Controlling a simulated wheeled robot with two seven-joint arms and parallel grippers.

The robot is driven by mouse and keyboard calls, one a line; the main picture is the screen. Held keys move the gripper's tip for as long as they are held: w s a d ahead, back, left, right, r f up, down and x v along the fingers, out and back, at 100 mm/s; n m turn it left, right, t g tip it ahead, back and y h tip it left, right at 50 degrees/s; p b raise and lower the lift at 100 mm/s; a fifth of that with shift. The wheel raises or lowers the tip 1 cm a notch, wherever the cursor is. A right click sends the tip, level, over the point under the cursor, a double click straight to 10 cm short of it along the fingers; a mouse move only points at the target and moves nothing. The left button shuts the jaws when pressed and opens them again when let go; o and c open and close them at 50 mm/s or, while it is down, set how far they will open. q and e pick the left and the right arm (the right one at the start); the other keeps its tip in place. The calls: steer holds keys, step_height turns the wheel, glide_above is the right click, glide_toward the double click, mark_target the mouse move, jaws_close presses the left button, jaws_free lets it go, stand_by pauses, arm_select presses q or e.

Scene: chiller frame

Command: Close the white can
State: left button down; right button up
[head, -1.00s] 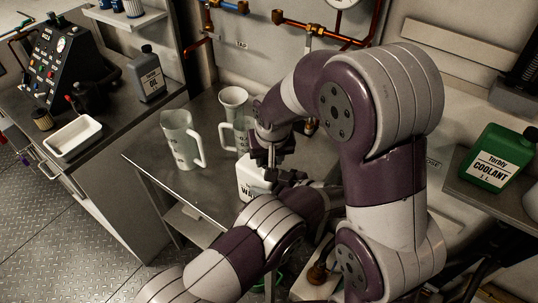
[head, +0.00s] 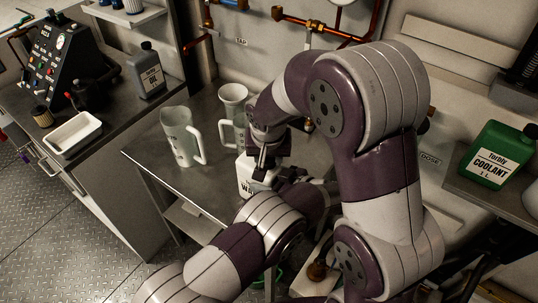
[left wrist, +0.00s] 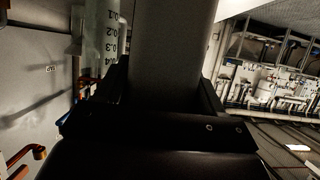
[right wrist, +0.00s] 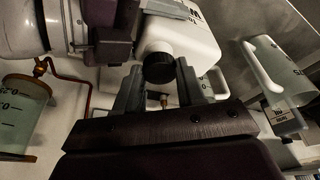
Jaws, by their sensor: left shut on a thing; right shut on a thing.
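The white can (head: 246,178) stands on the metal bench in the head view, partly hidden by my arms. It also shows in the right wrist view (right wrist: 188,43) with a black cap (right wrist: 158,69) at its mouth. My right gripper (head: 263,168) comes down from above and is shut on the cap, with a finger on each side of it in the right wrist view. My left gripper (head: 283,180) is at the can's right side, shut on the can. Whether the cap sits fully down is unclear.
Two pale measuring jugs stand on the bench left of and behind the can, the nearer one (head: 178,138) and the farther one (head: 232,112). A green coolant can (head: 497,155) is on the right shelf. A grey oil bottle (head: 148,75) and white tray (head: 73,135) are at left.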

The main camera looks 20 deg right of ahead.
steer(key=m, duration=0.2)
steer(key=m+h, duration=0.1)
steer(key=m, duration=0.2)
steer(key=shift+w+a+m+g, duration=0.2)
steer(key=shift+m+g, duration=0.1)
steer(key=shift+g, duration=0.1)
steer(key=m+g+h, duration=0.1)
steer(key=m, duration=0.2)
steer(key=shift+m, duration=0.3)
steer(key=m+g, duration=0.1)
steer(key=m, duration=0.4)
steer(key=shift+w, duration=0.15)
steer(key=o, duration=1.6)
steer(key=shift+c, duration=0.2)
arm_select(q)
steer(key=shift+c, duration=0.2)
jaws_free()
steer(key=shift+r, duration=0.1)
